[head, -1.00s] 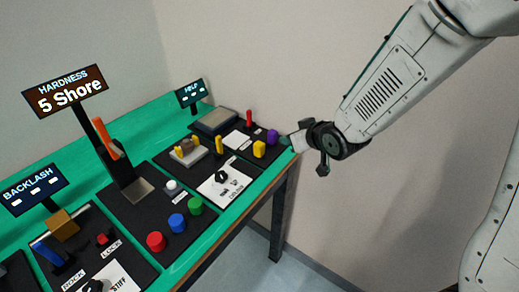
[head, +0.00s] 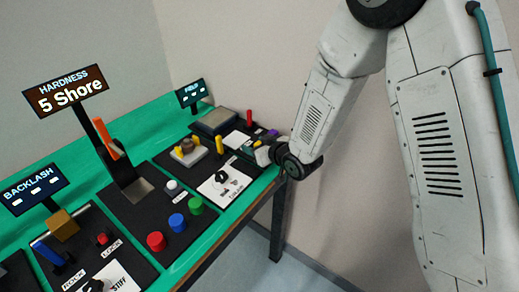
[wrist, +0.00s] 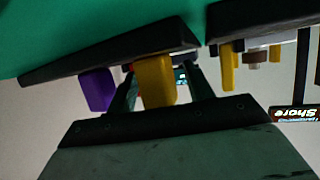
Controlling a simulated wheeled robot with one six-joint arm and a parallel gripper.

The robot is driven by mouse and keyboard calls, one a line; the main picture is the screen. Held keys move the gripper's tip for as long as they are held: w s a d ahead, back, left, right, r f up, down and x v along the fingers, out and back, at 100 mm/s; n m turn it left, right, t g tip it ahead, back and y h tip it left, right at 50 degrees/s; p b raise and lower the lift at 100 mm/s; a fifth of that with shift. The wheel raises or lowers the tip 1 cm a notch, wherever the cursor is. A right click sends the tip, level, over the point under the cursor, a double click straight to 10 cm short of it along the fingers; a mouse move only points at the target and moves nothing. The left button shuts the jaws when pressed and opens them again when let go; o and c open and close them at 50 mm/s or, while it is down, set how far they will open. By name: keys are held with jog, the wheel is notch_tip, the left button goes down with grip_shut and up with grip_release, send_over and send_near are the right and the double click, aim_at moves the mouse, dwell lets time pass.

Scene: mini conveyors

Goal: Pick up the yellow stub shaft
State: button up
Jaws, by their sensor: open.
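The yellow stub shaft (wrist: 155,82) is a short thick yellow piece. In the wrist view it shows between the two fingers of my gripper (wrist: 160,74), which is open with one finger on each side of it. I cannot tell whether either finger touches it. In the head view my gripper (head: 260,153) is low at the right end of the bench and hides most of the yellow shaft.
A purple piece (wrist: 96,90) stands close beside the gripper in the wrist view. A red post (head: 249,118) stands behind on the same dark board. A thin yellow post (head: 219,144) and a black knob (head: 221,177) are to the left.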

jog(key=shift+w+a+f, duration=0.1)
jog(key=shift+w, duration=0.05)
jog(key=c, duration=1.1)
